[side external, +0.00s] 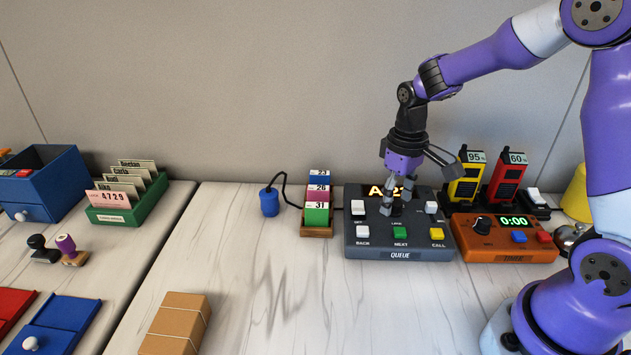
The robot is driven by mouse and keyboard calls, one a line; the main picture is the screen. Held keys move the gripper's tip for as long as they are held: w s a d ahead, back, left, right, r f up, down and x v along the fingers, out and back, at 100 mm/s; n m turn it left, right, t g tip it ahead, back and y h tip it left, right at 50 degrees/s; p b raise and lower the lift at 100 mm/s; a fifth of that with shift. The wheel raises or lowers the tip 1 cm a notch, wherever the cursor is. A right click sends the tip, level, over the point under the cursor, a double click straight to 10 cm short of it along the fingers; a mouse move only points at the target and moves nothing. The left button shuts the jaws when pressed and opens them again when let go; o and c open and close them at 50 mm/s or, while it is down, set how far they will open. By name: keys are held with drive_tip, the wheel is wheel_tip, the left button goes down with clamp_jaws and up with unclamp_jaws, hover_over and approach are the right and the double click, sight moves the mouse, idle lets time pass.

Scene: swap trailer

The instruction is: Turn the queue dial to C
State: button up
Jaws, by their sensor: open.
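The dark grey queue box (372,251) stands on the white table right of centre in the side external view. It has a white back button (362,231), a green next button (400,232), a yellow call button (436,232), white switches at its upper left and upper right, and a lit amber display (376,191). My gripper (397,208) points down over the middle of the queue box, fingers open around or just above the dial area. The fingers hide the dial, so its setting cannot be read. I cannot tell whether they touch it.
Right of the queue box is an orange timer (470,243) reading 0:00, with yellow (463,186) and red (503,184) radios behind. A wooden holder with numbered cards (317,231) stands close on its left. Cardboard (176,322) lies at front left. The table front of the box is clear.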

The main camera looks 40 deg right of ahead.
drive_tip(key=shift+f, duration=0.35)
clamp_jaws()
